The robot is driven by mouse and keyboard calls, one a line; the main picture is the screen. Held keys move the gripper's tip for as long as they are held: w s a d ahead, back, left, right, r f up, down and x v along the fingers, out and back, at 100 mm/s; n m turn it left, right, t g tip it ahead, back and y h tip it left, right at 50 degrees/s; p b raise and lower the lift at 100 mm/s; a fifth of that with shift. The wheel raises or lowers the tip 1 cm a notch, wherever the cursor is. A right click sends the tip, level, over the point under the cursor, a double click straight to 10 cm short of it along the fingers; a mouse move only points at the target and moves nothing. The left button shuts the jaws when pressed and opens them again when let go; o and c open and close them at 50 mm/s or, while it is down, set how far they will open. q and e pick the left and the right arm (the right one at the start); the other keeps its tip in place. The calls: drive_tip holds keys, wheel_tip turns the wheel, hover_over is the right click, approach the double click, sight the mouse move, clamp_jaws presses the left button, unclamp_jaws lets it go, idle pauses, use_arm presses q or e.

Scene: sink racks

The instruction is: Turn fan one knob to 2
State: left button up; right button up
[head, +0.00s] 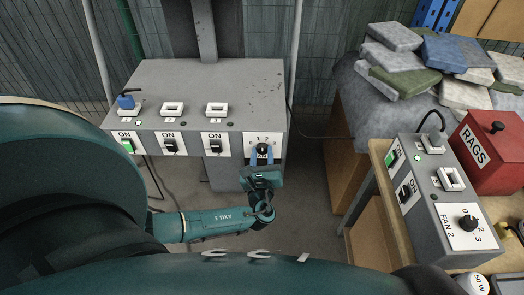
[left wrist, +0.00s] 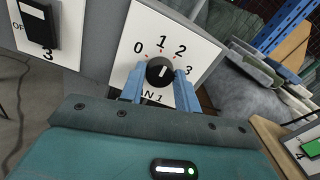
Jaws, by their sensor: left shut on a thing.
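The fan one knob (head: 262,148) is a round black dial on a white plate at the right end of the grey switch box. In the left wrist view the knob (left wrist: 160,71) sits below the numbers 0 to 3, above a partly hidden "FAN 1" label. Its white mark points roughly up, near the 1; the exact setting is hard to tell. My left gripper (left wrist: 158,76) has its two blue fingers on either side of the knob and is shut on it. My right gripper is not in view.
The grey switch box (head: 200,80) also bears several switches and sockets, with a blue plug (head: 126,101) at left. At right, a second box has a FAN 2 knob (head: 467,222), beside a red RAGS box (head: 490,150).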

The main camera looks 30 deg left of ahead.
use_arm(q)
drive_tip(key=shift+f+m+p, duration=0.1)
drive_tip(key=shift+m+p, duration=0.85)
drive_tip(key=shift+m, duration=1.35)
drive_tip(key=o, duration=1)
drive_tip(key=shift+s, duration=0.1)
drive_tip(key=v, duration=1.3)
